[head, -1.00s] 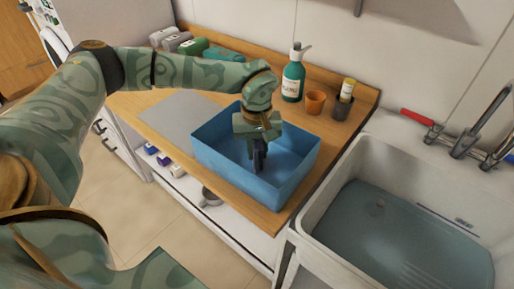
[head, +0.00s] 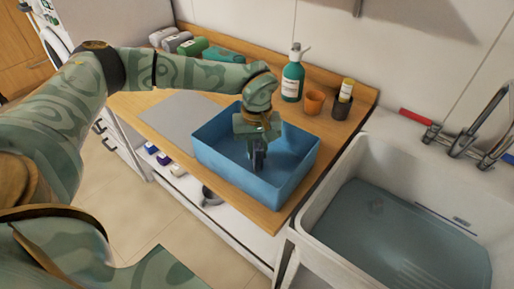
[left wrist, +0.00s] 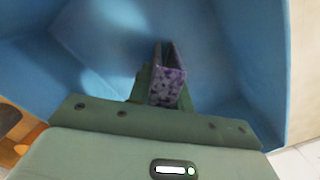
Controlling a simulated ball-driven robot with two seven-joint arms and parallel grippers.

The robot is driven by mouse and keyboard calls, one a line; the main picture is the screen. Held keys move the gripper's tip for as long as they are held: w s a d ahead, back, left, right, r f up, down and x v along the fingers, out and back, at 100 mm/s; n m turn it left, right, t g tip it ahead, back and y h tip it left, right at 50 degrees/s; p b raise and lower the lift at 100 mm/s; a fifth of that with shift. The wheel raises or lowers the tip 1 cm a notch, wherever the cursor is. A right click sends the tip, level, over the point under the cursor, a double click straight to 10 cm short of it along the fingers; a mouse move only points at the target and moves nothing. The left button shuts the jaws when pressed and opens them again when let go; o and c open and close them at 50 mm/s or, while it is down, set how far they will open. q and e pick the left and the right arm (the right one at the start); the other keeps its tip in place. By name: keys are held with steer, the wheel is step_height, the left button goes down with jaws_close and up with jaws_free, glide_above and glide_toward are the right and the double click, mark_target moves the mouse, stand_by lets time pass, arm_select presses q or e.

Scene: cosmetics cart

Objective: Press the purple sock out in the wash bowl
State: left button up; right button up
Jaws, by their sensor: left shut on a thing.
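The wash bowl is a blue rectangular tub (head: 292,187) on the wooden counter. Its inner wall also fills much of the left wrist view (left wrist: 215,35). My left gripper (head: 257,160) reaches down inside the tub, pointing downward. In the left wrist view, its jaws are shut on a purple speckled cloth, the purple sock (left wrist: 167,88). The sock is folded narrow between the fingers, and I cannot tell whether it touches the tub floor. In the head view the sock is too small and dark to make out clearly. My right gripper is not in view.
A green pump bottle (head: 292,78), an orange cup (head: 314,102) and a dark cup (head: 341,106) holding a yellow item stand behind the tub. Rolled towels (head: 180,42) lie at the back left. A grey mat (head: 170,117) lies left. A sink (head: 400,225) with water stands right.

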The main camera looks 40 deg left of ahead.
arm_select(q)
steer(key=shift+s+f+p, duration=0.1)
steer(key=shift+f+p, duration=0.05)
steer(key=shift+p, duration=1.05)
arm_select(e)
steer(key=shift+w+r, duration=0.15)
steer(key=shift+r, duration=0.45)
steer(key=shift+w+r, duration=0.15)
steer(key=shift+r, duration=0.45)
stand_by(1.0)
arm_select(q)
steer(key=shift+p, duration=0.45)
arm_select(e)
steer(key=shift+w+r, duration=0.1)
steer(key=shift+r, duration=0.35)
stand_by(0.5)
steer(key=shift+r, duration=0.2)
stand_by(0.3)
